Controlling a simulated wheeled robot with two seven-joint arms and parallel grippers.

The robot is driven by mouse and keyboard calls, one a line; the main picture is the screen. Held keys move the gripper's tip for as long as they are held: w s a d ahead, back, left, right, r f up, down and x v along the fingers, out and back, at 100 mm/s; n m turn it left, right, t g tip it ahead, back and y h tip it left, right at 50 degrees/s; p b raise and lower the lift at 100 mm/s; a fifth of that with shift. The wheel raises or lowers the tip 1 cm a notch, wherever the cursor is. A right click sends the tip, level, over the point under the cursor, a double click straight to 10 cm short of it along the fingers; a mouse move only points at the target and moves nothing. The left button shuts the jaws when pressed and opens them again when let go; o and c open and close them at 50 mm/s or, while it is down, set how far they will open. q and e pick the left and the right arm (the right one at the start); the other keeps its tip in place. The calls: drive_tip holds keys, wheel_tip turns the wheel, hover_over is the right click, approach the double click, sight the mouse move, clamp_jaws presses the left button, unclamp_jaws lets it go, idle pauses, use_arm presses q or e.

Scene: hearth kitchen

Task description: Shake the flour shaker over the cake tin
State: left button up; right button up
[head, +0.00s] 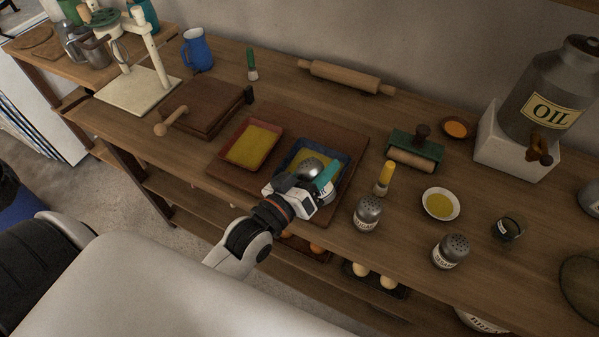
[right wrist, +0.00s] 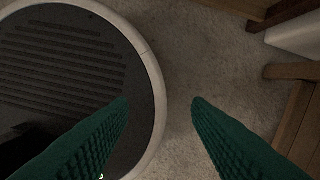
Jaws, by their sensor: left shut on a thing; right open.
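A metal shaker (head: 312,168) with a holed dome top and a white label is held in my left gripper (head: 309,181), shut on it. Its dome faces up toward the camera; its label is too small to read. It overlaps the blue-rimmed square tin (head: 343,159) with yellow contents; its height above the tin is hard to judge. A red-rimmed square tin (head: 231,132) with yellow contents sits to the left on the same brown board (head: 279,127). My right gripper (right wrist: 160,104) is open and empty over the floor, in the right wrist view.
Two similar shakers, one labelled sugar (head: 367,214) and one sesame (head: 450,251), stand to the right. A yellow-handled brush (head: 385,177), a bowl of oil (head: 440,204) and a green-framed roller (head: 414,154) are nearby. A rolling pin (head: 345,78) lies behind.

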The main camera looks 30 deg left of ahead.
use_arm(q)
drive_tip(key=w+r+g+h+p, duration=0.1)
drive_tip(key=w+r+h+p, duration=0.25)
drive_tip(key=w, duration=0.55)
drive_tip(key=shift+s+d+f+n+b, duration=0.15)
drive_tip(key=shift+s+d+f+n, duration=0.4)
drive_tip(key=shift+n, duration=2.1)
drive_tip(key=shift+w+d+f+n+b, duration=0.15)
drive_tip(key=shift+f+n, duration=0.75)
drive_tip(key=shift+n, duration=1.7)
drive_tip(key=shift+s+d+f+n+b, duration=0.1)
drive_tip(key=shift+s+d+f+n, duration=0.5)
drive_tip(key=shift+n, duration=2.05)
use_arm(e)
drive_tip(key=shift+s+d+r, duration=0.1)
drive_tip(key=shift+s+r, duration=0.1)
drive_tip(key=shift+r, duration=0.65)
drive_tip(key=shift+s+r, duration=0.15)
drive_tip(key=shift+r, duration=0.65)
use_arm(q)
drive_tip(key=shift+w+a+f, duration=0.15)
drive_tip(key=shift+w+a, duration=0.05)
drive_tip(key=shift+w, duration=0.1)
